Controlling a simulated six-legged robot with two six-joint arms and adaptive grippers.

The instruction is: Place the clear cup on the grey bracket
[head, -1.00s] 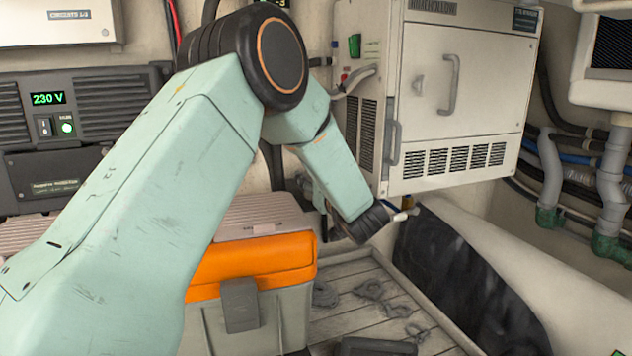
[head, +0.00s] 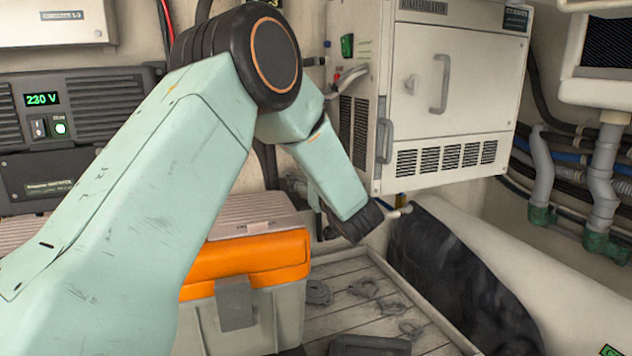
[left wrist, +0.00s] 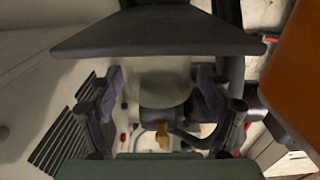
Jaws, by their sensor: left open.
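A pale translucent cup (left wrist: 158,82) shows in the left wrist view, between the fingers of my left gripper (left wrist: 166,112). The fingers are spread, with visible gaps on both sides of the cup. A dark grey flat plate (left wrist: 155,34), which looks like the bracket, crosses the top of that view. The cup's upper end in the picture meets the plate's edge; whether it rests on the plate I cannot tell. In the head view my left arm reaches past the toolbox, and its fingers, the cup and the bracket cannot be made out. My right gripper is not in view.
An orange-and-grey toolbox (head: 250,262) stands beside my left arm. A white cabinet (head: 440,95) hangs on the wall just above the wrist. A slatted tray (head: 345,313) holding several dark rings lies below. Pipes (head: 603,180) run along the right wall.

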